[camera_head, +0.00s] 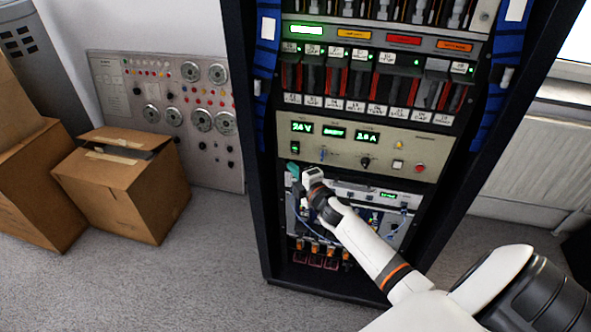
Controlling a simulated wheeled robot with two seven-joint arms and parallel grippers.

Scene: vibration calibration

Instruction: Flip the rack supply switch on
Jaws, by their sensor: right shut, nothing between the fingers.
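The rack supply is a beige panel (430,150) across the middle of the black rack, with lit green displays reading about 24 V and 2.0 A. A small rocker switch (295,148) at its left end shows green. My right arm reaches in from the lower right. My right gripper (293,171) is shut and empty, just below that switch and near the panel's lower left edge. A small gap seems to lie between fingertips and switch, but I cannot tell the depth. My left gripper is not in view.
Rows of labelled modules (380,85) with cables fill the rack above the supply. A red button (420,168) and a knob (366,162) are on the panel. Wired units sit below, partly behind my arm. Cardboard boxes (125,190) stand left; grey carpet (210,270) is clear in front.

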